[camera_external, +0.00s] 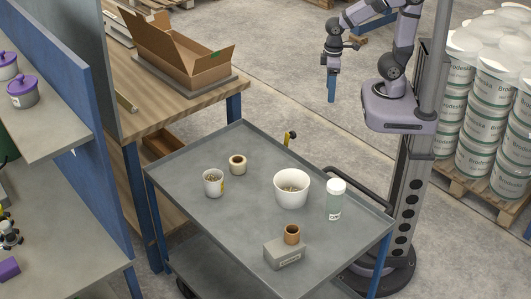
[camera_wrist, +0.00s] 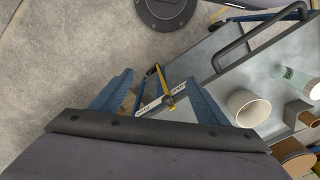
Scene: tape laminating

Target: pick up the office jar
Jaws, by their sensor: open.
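Several containers stand upright on the grey cart; I cannot tell for sure which one is the office jar. A small white labelled cup (camera_external: 213,183) with small pieces in it stands at the left. A larger white pot (camera_external: 291,189), also holding small pieces, stands near the middle and shows in the wrist view (camera_wrist: 248,108). A clear jar with a white lid (camera_external: 335,201) stands right of the pot and shows in the wrist view (camera_wrist: 298,82). My gripper (camera_external: 331,98) is open and empty, high behind the cart and apart from everything; its blue fingers show in the wrist view (camera_wrist: 160,98).
The cart (camera_external: 240,225) also holds a pale tape roll (camera_external: 237,165) and a grey block (camera_external: 285,255) with a brown roll (camera_external: 292,234). A yellow-black item (camera_external: 290,138) is at its back edge. An open cardboard box (camera_external: 180,55) sits on the wooden bench. White buckets (camera_external: 495,95) stand right.

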